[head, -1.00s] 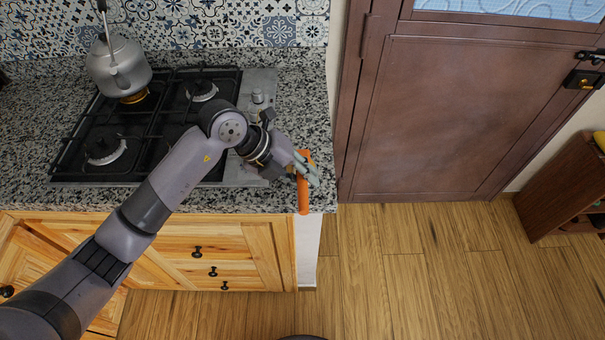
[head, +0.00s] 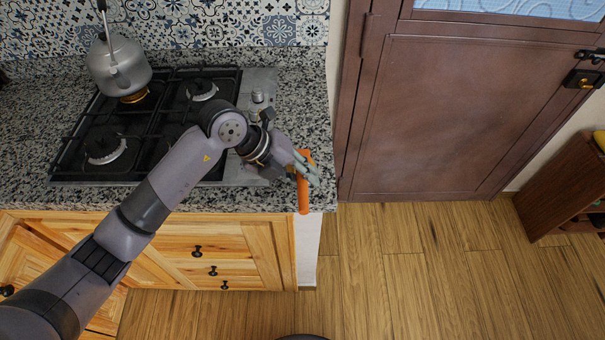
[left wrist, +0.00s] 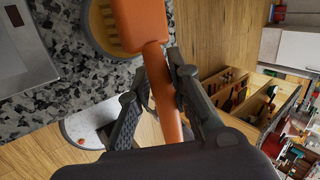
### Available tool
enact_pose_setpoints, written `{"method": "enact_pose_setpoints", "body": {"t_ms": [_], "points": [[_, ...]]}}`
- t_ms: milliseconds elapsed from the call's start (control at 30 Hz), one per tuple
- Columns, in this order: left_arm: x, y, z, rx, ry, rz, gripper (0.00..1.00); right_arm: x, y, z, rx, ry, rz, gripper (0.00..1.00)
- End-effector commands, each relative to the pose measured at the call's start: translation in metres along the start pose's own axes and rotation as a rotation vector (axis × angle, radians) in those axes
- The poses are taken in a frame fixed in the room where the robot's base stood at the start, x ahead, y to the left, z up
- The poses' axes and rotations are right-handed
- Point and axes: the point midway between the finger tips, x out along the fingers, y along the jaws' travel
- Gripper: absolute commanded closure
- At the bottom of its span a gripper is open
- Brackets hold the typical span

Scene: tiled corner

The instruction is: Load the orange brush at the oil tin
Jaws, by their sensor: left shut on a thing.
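The orange brush (head: 303,192) is in my left gripper (head: 307,172), at the right front corner of the granite counter. In the left wrist view the two fingers (left wrist: 155,98) close on the brush's handle, and its wide orange end (left wrist: 138,22) points up in the picture. A round, yellowish container (left wrist: 98,28) shows partly behind that wide end, over the granite; it looks like the oil tin, but I cannot be sure. Whether the brush touches it I cannot tell. In the head view no tin can be made out near the gripper. My right gripper is not in view.
A gas hob (head: 150,130) with a metal kettle (head: 120,65) fills the counter's left part. Drawers (head: 200,250) are below. A brown door (head: 440,115) stands to the right, with a wooden shelf (head: 555,190) beside it. The wooden floor (head: 420,270) is clear.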

Motion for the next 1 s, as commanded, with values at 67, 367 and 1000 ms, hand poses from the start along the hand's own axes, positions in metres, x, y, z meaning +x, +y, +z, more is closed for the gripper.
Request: {"method": "enact_pose_setpoints", "body": {"t_ms": [67, 367, 1000], "points": [[0.001, 0.001, 0.0, -0.001, 0.002, 0.002, 1.0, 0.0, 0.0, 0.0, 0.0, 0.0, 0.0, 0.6], [-0.012, -0.008, 0.0, -0.001, 0.001, 0.002, 1.0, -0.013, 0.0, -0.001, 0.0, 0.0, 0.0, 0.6], [-0.054, -0.039, 0.001, 0.001, 0.0, 0.001, 1.0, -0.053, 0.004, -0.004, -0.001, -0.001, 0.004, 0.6]]}}
